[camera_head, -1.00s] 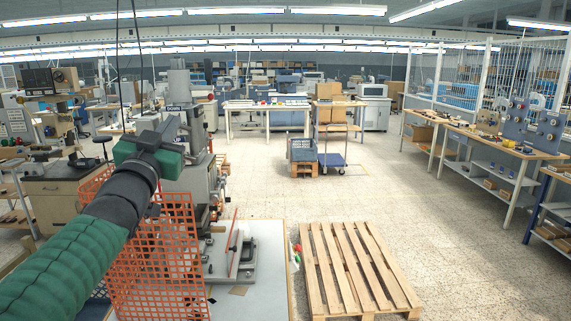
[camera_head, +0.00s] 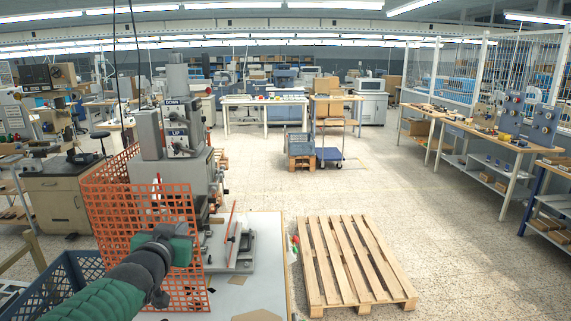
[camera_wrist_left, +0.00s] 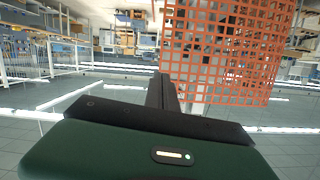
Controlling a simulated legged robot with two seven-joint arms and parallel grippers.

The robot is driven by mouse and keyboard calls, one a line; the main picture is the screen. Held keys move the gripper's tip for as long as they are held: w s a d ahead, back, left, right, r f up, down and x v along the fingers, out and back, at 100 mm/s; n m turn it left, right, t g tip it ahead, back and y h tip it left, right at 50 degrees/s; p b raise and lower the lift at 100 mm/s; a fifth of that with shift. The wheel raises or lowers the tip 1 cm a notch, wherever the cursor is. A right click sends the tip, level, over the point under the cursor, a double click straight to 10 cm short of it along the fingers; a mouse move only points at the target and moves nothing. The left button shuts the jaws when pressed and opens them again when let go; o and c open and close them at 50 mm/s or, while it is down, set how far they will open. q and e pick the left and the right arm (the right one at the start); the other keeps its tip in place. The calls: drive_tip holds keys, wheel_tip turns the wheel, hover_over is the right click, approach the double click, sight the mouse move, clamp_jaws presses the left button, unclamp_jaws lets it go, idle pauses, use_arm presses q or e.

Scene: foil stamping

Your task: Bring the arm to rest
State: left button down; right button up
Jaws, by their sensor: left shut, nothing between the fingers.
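My left arm comes in from the lower left of the head view. Its gripper (camera_head: 172,240) is shut and empty, in front of the orange mesh guard (camera_head: 115,220) and above the worktable (camera_head: 262,262). In the left wrist view the shut fingers (camera_wrist_left: 162,90) show at the centre, with the mesh guard (camera_wrist_left: 225,50) close beside them on the right. The grey stamping machine (camera_head: 150,170) stands behind the guard. My right gripper is not in view.
A blue crate (camera_head: 50,285) stands at the lower left, near my forearm. A grey fixture (camera_head: 235,250) with a red rod lies on the worktable. A wooden pallet (camera_head: 350,262) is on the floor to the right.

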use_arm(q)
drive_tip(key=s+d+f+g, duration=0.1)
drive_tip(key=s+f+g, duration=0.2)
drive_tip(key=s+f, duration=0.5)
drive_tip(key=s+f+g, duration=0.3)
drive_tip(key=f, duration=0.9)
drive_tip(key=s+d+f+g, duration=0.1)
drive_tip(key=s+f+g, duration=0.2)
drive_tip(key=s+f, duration=0.3)
drive_tip(key=s+d+f+n+g, duration=0.1)
drive_tip(key=s+f+g, duration=0.2)
drive_tip(key=s+f, duration=0.4)
drive_tip(key=s, duration=0.6)
drive_tip(key=shift+s+d+f+g+h, duration=0.15)
drive_tip(key=shift+s+d+g+h, duration=0.15)
drive_tip(key=shift+d+h, duration=0.1)
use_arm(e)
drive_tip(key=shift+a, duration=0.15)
use_arm(q)
drive_tip(key=shift+w, duration=0.1)
drive_tip(key=shift+a, duration=0.2)
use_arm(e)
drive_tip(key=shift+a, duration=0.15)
use_arm(q)
drive_tip(key=shift+d, duration=0.15)
